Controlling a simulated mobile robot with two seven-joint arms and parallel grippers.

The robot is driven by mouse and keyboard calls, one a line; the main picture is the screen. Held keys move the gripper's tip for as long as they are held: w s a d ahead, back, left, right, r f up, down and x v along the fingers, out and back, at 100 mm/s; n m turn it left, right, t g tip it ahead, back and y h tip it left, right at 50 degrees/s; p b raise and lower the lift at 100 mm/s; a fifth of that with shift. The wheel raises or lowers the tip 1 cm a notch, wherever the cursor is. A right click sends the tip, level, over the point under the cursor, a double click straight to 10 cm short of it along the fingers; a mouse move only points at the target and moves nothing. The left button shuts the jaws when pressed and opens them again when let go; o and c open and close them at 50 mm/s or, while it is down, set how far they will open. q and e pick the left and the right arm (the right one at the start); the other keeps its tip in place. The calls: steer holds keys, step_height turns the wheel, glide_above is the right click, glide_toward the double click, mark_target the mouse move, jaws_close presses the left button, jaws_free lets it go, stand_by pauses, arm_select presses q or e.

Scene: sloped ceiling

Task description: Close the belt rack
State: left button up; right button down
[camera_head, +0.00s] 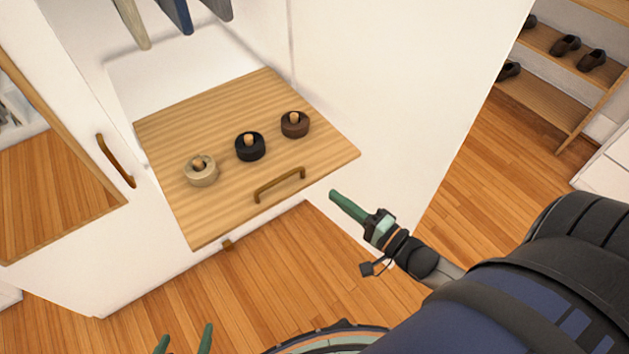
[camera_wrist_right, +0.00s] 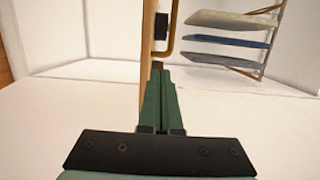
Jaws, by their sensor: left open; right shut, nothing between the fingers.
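The belt rack (camera_head: 222,118) is a wooden pull-out board that stands out from the white wardrobe in the head view. It bears three rolled belts on pegs: beige (camera_head: 201,171), black (camera_head: 250,146) and brown (camera_head: 295,124). Its brown handle (camera_head: 279,185) is near the front edge. My right gripper (camera_head: 333,194) is shut and empty, just off the board's front right corner. In the right wrist view its fingers (camera_wrist_right: 159,75) point toward the board's edge and the handle (camera_wrist_right: 174,35); contact cannot be told. My left gripper (camera_head: 184,340) is open at the bottom edge, away from the rack.
Clothes (camera_head: 173,14) hang above the rack. A mirrored wardrobe door (camera_head: 50,190) with a brown handle (camera_head: 115,160) is at the left. A white side panel (camera_head: 400,90) stands right of the rack. A shoe shelf (camera_head: 560,95) is at the far right. Wooden floor (camera_head: 290,260) in front is clear.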

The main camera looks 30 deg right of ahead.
mark_target(305, 173)
steer(key=x, duration=0.6)
steer(key=shift+w+f+b, duration=0.1)
steer(key=shift+b, duration=0.3)
steer(key=shift+x, duration=0.75)
steer(key=shift+w, duration=0.1)
